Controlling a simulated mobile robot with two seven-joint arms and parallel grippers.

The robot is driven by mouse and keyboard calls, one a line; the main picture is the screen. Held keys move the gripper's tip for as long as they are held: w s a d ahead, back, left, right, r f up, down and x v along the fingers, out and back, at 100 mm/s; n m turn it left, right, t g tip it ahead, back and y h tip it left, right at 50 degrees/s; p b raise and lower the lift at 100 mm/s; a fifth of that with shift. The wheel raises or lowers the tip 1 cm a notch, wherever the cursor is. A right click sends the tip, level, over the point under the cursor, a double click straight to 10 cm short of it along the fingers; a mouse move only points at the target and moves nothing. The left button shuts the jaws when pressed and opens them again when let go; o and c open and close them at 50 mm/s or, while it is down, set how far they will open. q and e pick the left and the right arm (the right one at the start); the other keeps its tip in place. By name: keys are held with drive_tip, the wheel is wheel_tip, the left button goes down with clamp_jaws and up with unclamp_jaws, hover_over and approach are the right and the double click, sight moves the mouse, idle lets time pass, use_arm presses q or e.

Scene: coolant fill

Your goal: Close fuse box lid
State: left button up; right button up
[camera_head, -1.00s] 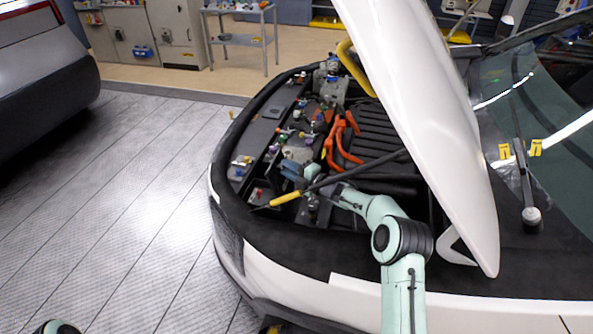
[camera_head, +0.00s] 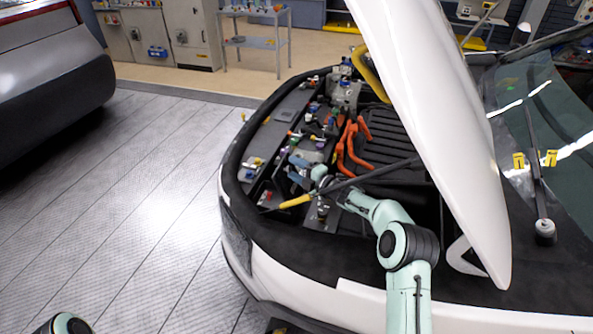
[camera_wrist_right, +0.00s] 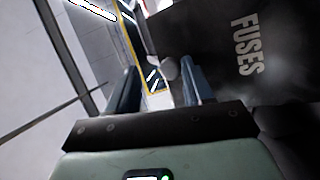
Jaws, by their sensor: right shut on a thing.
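The fuse box lid (camera_wrist_right: 215,35) is a dark panel marked FUSES in the right wrist view. It fills the upper right of that view, beside my right gripper's fingers. My right gripper (camera_wrist_right: 160,82) has its two blue-grey fingers around a small grey rounded part, apparently on the lid's edge. In the head view my right gripper (camera_head: 300,169) is inside the front of the engine bay, near the yellow grip of the prop rod. I cannot make out the lid or how far it is tilted in the head view. My left gripper is out of view.
The raised white hood (camera_head: 440,130) hangs over the right of the bay. The dark prop rod (camera_head: 370,174) with its yellow grip crosses close to my right wrist. Orange cables (camera_head: 347,148) and colored caps lie behind the gripper. The floor left of the car is clear.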

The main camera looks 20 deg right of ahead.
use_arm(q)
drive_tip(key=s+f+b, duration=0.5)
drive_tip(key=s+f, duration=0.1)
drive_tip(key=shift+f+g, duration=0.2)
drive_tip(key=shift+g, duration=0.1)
use_arm(e)
drive_tip(key=v, duration=1.3)
drive_tip(key=shift+s, duration=0.25)
drive_tip(key=shift+c, duration=0.4)
